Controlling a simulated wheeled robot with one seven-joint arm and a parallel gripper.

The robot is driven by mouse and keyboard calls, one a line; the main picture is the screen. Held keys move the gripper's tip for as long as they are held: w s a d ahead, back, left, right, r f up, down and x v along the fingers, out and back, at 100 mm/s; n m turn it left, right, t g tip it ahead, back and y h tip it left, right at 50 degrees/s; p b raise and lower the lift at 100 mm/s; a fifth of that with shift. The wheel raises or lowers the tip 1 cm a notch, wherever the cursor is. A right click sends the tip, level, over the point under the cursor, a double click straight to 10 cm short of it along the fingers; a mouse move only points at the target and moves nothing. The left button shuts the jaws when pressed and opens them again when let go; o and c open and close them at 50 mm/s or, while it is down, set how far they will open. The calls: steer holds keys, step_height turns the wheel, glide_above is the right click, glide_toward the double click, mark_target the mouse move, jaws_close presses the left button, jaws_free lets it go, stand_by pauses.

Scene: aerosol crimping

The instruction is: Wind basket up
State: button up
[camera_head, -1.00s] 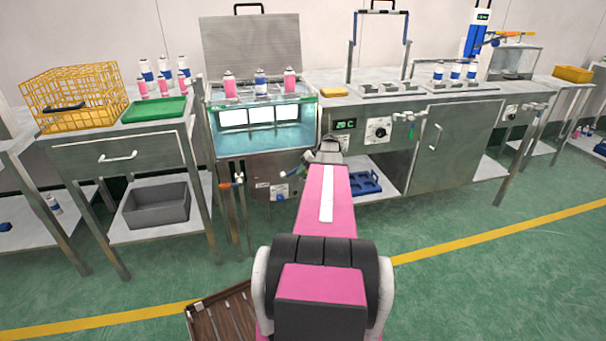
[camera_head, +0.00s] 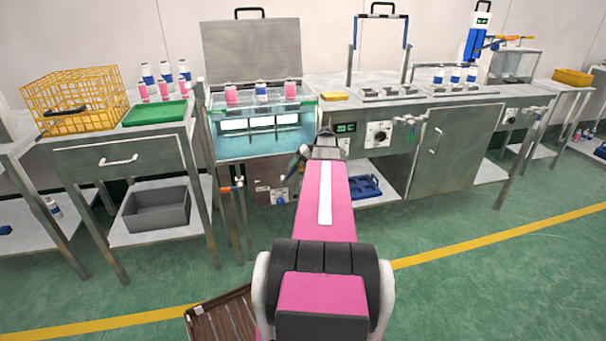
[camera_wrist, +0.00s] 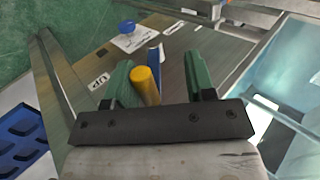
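The water tank (camera_head: 262,148) has a clear front and an open lid (camera_head: 251,50). Its basket holds a pink can (camera_head: 231,94), a blue-and-white can (camera_head: 261,93) and another pink can (camera_head: 290,90), standing around the tank's rim level. My gripper (camera_head: 300,157) is in front of the tank's right front. In the wrist view my gripper (camera_wrist: 160,65) has its two green fingers apart. A yellow cylindrical handle (camera_wrist: 145,84) sits between them, close to the left finger, with a gap to the right finger. A blue bar (camera_wrist: 156,60) shows behind it.
A blue knob (camera_wrist: 127,26) is on the panel below the tank. To the left are a yellow wire basket (camera_head: 75,98) and a green tray (camera_head: 155,113). To the right stands a bench with dials (camera_head: 378,133). A blue crate (camera_head: 365,187) is on the lower shelf.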

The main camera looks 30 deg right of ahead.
steer(key=a+r, duration=0.5)
steer(key=a, duration=0.4)
steer(key=shift+a+r, duration=0.3)
steer(key=shift+r, duration=0.05)
